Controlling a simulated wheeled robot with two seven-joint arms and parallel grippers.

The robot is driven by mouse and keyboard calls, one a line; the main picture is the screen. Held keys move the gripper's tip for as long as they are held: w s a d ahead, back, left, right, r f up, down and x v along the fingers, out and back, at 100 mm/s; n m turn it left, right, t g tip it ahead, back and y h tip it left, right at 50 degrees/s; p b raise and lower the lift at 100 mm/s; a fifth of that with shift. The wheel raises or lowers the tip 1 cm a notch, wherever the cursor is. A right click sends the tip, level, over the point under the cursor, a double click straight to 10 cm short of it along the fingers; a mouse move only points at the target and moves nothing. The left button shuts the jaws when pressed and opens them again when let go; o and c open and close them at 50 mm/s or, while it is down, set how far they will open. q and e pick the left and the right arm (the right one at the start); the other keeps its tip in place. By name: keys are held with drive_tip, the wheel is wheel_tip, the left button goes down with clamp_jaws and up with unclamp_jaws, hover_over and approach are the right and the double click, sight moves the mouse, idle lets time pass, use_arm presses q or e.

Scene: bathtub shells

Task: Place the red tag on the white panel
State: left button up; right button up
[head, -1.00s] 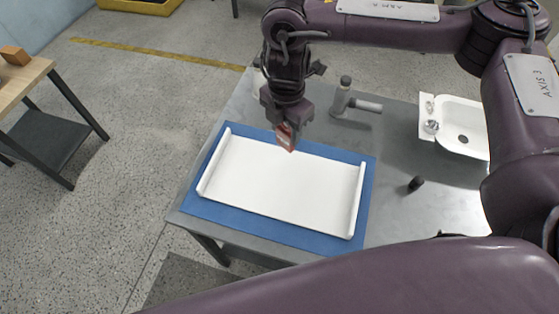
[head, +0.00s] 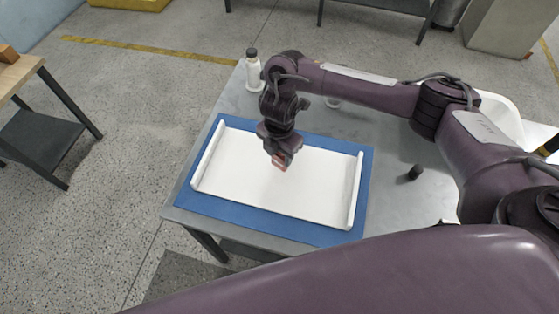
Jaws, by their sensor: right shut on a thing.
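The white panel (head: 250,186) lies on a blue mat (head: 190,202) on the grey table, with a raised rounded rim along its left and right ends. My right gripper (head: 281,158) is over the far middle part of the panel, pointing down. It is shut on the red tag (head: 279,162), which shows as a small reddish piece below the fingers. Whether the tag touches the panel I cannot tell. My left gripper is not in view.
A white bottle with a dark cap (head: 253,72) stands at the table's far left. A small black cylinder (head: 414,172) stands right of the mat. A white basin (head: 497,113) is partly hidden behind my right arm. A wooden-topped table (head: 20,75) stands apart at left.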

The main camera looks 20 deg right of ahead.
sight(279, 161)
wheel_tip(279, 161, down, 4)
drive_tip(key=shift+r, duration=0.2)
drive_tip(key=shift+f, duration=0.1)
drive_tip(key=o, duration=1)
drive_tip(key=shift+c, duration=0.2)
